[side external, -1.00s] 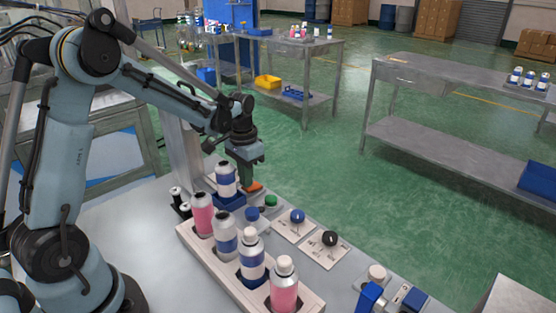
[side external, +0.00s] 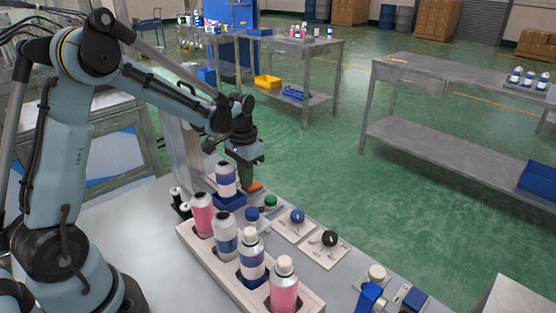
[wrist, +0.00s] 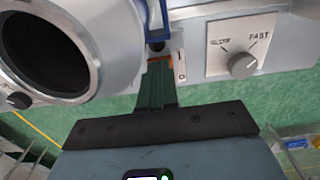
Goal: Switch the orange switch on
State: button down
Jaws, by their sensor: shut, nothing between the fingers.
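The orange switch (side external: 253,186) sits near the far edge of the workbench, beside the can in the blue holder. My gripper (side external: 248,184) is shut and empty, pointing down with its fingertips at the switch; the side view does not settle whether they touch it. In the wrist view, only a thin orange strip of the switch (wrist: 160,59) shows beyond the tips of my shut fingers (wrist: 160,66); the fingers hide the rest. Which position the switch is in cannot be told.
A can (side external: 226,180) stands in a blue holder (side external: 229,200) close left of my gripper. A white rack (side external: 215,262) holds several cans in front. Green (side external: 270,201), blue (side external: 297,216) and black (side external: 330,238) knobs line the bench to the right. The wrist view shows a dial (wrist: 243,65) marked FAST.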

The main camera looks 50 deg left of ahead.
jog(key=shift+f, duration=0.5)
dwell(0.6)
notch_tip(320, 180, up, 10)
jog(key=shift+r, duration=0.25)
dwell(1.0)
jog(key=s+d+r+t, duration=0.1)
jog(key=s+d+t, duration=0.6)
jog(key=s+d, duration=0.3)
jog(key=shift+s+d, duration=0.25)
jog(key=shift+s, duration=0.7)
